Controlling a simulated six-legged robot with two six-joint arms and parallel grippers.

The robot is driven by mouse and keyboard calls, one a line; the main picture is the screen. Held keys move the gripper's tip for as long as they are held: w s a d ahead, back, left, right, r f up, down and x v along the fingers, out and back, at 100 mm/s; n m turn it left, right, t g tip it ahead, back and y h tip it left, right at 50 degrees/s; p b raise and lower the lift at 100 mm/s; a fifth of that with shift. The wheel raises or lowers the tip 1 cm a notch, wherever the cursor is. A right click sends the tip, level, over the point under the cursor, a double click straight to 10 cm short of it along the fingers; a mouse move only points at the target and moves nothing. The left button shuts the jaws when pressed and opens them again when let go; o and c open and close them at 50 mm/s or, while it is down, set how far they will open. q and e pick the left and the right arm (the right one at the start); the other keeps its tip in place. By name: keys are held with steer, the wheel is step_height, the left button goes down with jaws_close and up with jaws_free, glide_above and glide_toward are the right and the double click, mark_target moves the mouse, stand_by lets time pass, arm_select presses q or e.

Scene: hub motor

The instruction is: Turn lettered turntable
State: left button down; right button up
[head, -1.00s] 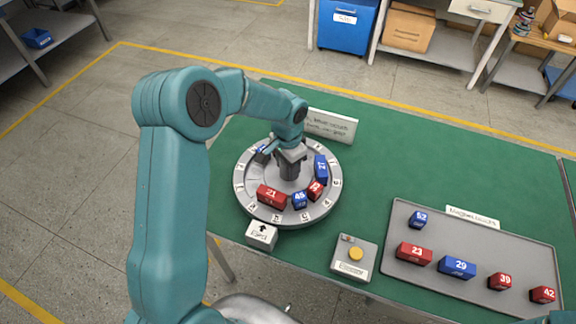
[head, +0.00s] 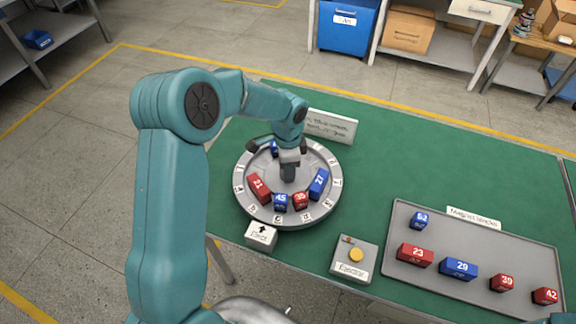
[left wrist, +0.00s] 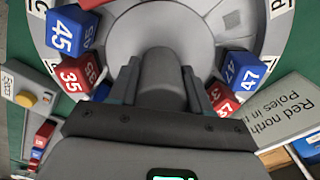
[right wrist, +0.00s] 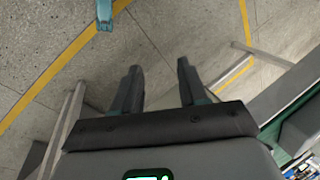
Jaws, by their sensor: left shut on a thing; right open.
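The round grey turntable (head: 240,200) stands on the green table, with letters around its rim. Another blue block (head: 274,147) shows at the back, partly hidden by my arm. My left gripper (head: 289,158) is shut on the central grey knob (left wrist: 160,80), which sits between its fingers in the left wrist view. My right gripper (right wrist: 160,85) is open and empty, with floor behind it.
A white box with an arrow (head: 261,236) stands at the turntable's near edge. A control box with a yellow button (head: 354,260) is right of it. A grey tray (head: 480,240) holds several numbered blocks. A white sign (head: 331,126) stands behind the turntable.

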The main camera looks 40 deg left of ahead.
arm_select(q)
steer(key=shift+w+a+r+m, duration=0.1)
steer(key=shift+r+m, duration=0.05)
steer(key=shift+m, duration=0.95)
steer(key=shift+a+r+m, duration=0.1)
steer(key=shift+m, duration=2.3)
steer(key=shift+m+p, duration=0.3)
steer(key=shift+m, duration=0.3)
steer(key=shift+c, duration=2.4)
jaws_free()
steer(key=shift+d+f, duration=0.1)
step_height(320, 180, up, 16)
steer(key=shift+r+b, duration=0.25)
steer(key=shift+b, duration=0.2)
